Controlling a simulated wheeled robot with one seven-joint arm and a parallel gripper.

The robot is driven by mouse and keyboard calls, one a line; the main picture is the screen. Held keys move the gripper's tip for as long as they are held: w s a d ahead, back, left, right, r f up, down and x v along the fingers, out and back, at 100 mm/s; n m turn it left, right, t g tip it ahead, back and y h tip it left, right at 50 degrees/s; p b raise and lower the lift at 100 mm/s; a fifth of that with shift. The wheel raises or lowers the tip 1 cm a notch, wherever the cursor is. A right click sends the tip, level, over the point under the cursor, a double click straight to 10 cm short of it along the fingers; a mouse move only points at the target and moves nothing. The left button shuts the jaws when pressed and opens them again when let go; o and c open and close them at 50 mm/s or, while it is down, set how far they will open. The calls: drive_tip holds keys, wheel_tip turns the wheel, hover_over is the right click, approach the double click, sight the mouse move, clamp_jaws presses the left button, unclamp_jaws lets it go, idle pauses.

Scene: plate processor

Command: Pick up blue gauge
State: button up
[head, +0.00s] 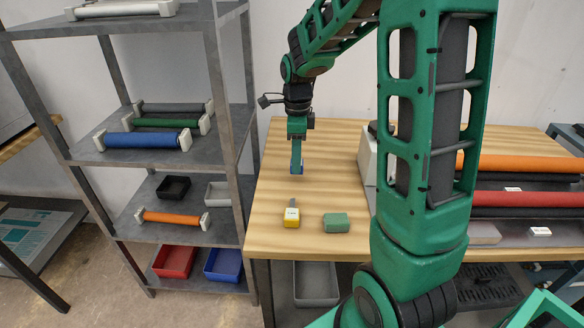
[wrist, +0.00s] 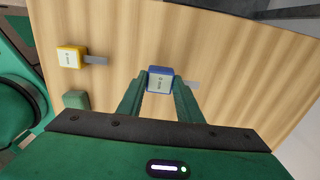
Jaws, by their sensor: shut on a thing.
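The blue gauge (wrist: 160,80) is a small block with a blue body, a pale labelled face and a grey tab on its right in the wrist view. My gripper (wrist: 160,88) is shut on it, with one green finger on each side. In the head view my gripper (head: 297,170) points down at the wooden table, and the blue gauge (head: 301,168) shows only in part behind the fingers. I cannot tell whether the gauge touches the table or is just above it.
A yellow gauge (head: 291,218) and a green block (head: 336,223) stand nearer on the wooden table (head: 268,225). A grey shelf rack (head: 225,140) with rollers and bins stands to the left. Orange and red rollers (head: 530,164) lie to the right.

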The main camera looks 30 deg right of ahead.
drive_tip(key=s+a+r, duration=0.7)
drive_tip(key=a, duration=0.2)
drive_tip(key=shift+s+r, duration=0.2)
drive_tip(key=shift+s, duration=0.1)
